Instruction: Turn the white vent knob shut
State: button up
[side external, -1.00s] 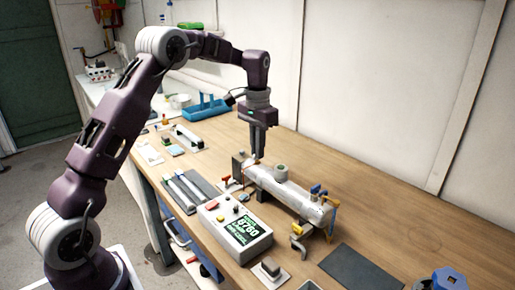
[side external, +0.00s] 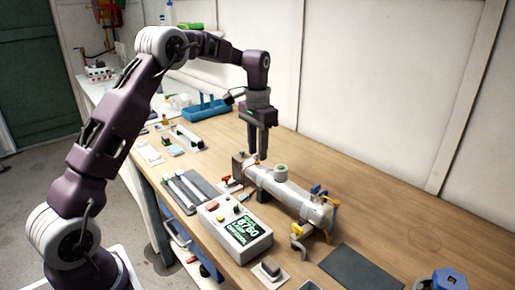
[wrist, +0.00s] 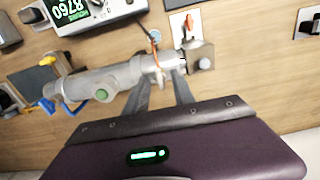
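The reactor is a grey horizontal cylinder (side external: 288,190) on the bench, also seen in the wrist view (wrist: 95,82). At its end by my gripper stands a grey-brown block (wrist: 199,52) with a small pale round knob (wrist: 204,63), which looks like the white vent knob. In the side view this knob is hidden or too small to make out. My gripper (side external: 258,157) points down over that end of the reactor. In the wrist view its fingers (wrist: 161,82) are apart, with the narrow reactor end showing beyond the gap. The knob lies right of the fingers, and I see nothing held.
A controller box with a green display (side external: 236,228) sits in front of the reactor. A red-handled valve (wrist: 188,24) is close to the block. Yellow and blue fittings (side external: 327,212) are at the reactor's far end.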

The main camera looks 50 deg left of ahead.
notch_tip(320, 180, up, 7)
jog(key=shift+r, duration=0.1)
dwell(0.3)
jog(key=s+d+r+t, duration=0.3)
jog(key=s+d+r, duration=0.65)
jog(key=s, duration=0.45)
jog(key=s+d+f+t, duration=0.1)
jog(key=s+d+f, duration=0.1)
jog(key=s, duration=0.7)
jog(key=s+d+f+t, duration=0.1)
jog(key=s+d+f, duration=0.2)
jog(key=s, duration=0.6)
jog(key=shift+s+d+f+t, duration=0.3)
jog(key=shift+s+d+f, duration=0.1)
jog(key=shift+f, duration=0.25)
